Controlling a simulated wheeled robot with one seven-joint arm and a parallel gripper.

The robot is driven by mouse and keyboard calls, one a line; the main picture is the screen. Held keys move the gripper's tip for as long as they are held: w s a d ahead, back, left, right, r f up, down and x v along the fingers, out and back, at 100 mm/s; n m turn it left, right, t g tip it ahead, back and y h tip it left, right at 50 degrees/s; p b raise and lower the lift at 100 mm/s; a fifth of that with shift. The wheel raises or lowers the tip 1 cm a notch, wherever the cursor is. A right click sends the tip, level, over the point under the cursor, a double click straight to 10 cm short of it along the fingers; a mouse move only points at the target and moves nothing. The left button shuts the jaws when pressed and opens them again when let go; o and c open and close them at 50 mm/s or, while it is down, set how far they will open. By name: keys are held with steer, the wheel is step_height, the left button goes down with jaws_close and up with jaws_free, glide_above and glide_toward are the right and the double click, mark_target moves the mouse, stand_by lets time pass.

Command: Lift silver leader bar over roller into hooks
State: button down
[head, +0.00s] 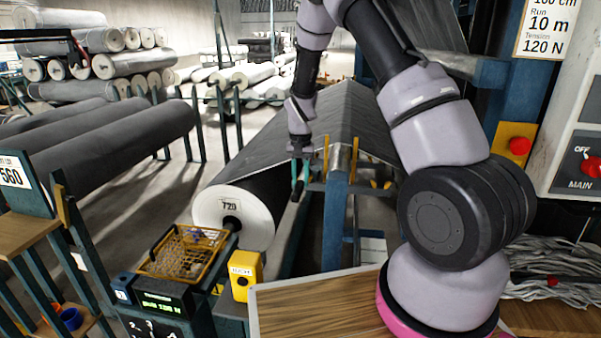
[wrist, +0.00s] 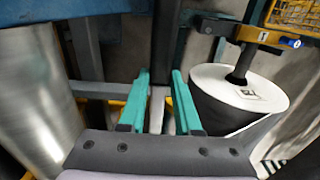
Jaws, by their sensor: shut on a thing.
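My gripper (head: 299,176), with teal fingers, hangs beside the front end of the frame, just right of the grey roll (head: 234,212). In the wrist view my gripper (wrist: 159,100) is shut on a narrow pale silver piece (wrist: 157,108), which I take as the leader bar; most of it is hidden. A broad silver roller (wrist: 38,95) stands at the left of the wrist view, apart from the fingers. In the head view its end (head: 341,158) shows near upright yellow hooks (head: 355,155). The grey sheet (head: 335,112) slopes up beyond my gripper.
A blue post (head: 334,215) stands close to the right of my gripper. A yellow wire basket (head: 183,252) and yellow box (head: 244,272) stand front left. A wooden tabletop (head: 315,306) is near me. Large dark rolls (head: 120,140) lie at left.

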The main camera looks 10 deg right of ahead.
steer(key=shift+f, duration=0.3)
steer(key=c, duration=0.5)
jaws_free()
step_height(320, 180, up, 11)
steer(key=shift+f, duration=0.1)
